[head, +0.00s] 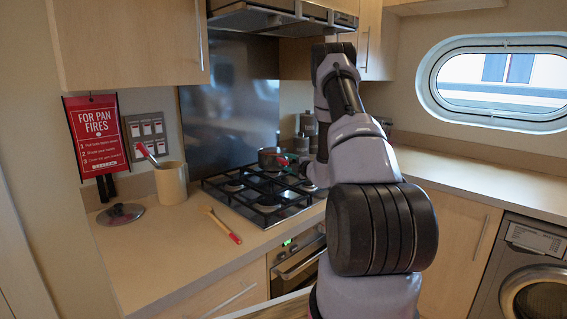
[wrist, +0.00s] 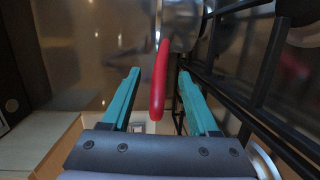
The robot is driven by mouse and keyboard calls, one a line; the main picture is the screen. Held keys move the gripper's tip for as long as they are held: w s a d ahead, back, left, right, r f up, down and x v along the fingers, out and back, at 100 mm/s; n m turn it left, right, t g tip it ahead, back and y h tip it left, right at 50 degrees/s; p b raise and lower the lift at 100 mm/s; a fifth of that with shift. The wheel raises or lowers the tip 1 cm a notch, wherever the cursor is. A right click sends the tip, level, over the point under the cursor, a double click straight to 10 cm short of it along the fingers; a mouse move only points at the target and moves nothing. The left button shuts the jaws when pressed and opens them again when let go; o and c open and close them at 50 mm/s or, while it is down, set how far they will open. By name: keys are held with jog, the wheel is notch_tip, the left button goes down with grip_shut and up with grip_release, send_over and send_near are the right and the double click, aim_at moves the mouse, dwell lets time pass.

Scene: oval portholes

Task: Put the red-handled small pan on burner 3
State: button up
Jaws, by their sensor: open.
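The small pan (head: 270,158) sits on the back part of the gas hob (head: 262,200); which burner is under it I cannot tell. In the wrist view its metal body (wrist: 183,22) is at the top and its red handle (wrist: 160,82) points down towards me. My gripper (wrist: 160,73) is open, with one teal finger on each side of the handle and a gap on both sides. In the head view my arm hides most of the gripper and the hob's right part.
A red-handled wooden utensil (head: 222,226) and a glass lid (head: 120,213) lie on the left counter beside a utensil pot (head: 171,183). Canisters (head: 308,125) stand behind the hob. The extractor hood (head: 270,18) hangs above. Black pan-support bars (wrist: 262,75) run close right of the gripper.

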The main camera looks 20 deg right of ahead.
jog(key=s, duration=0.4)
jog(key=s+d, duration=0.1)
jog(key=s, duration=0.2)
jog(key=shift+r, duration=0.35)
jog(key=s+a+r+n+g+y, duration=0.4)
jog(key=a+r+n+y, duration=0.4)
jog(key=a+r+n, duration=0.7)
jog(key=s+a+r+n+g, duration=0.6)
jog(key=s+a+n, duration=0.4)
jog(key=s+a, duration=0.1)
jog(key=s+a+r+n+g+h, duration=0.1)
jog(key=s+a+r+n+h, duration=0.1)
jog(key=s+n, duration=0.45)
jog(key=s+a+r+n+g+h, duration=0.1)
jog(key=s+n+g, duration=0.1)
jog(key=s+n, duration=0.5)
jog(key=s+d+r+n+t+h, duration=0.3)
jog(key=s+d+n+h, duration=0.2)
jog(key=s+n, duration=0.4)
jog(key=shift+d+r+n+h, duration=0.2)
jog(key=shift+n+h, duration=0.1)
jog(key=shift+n, duration=0.15)
jog(key=shift+s, duration=0.1)
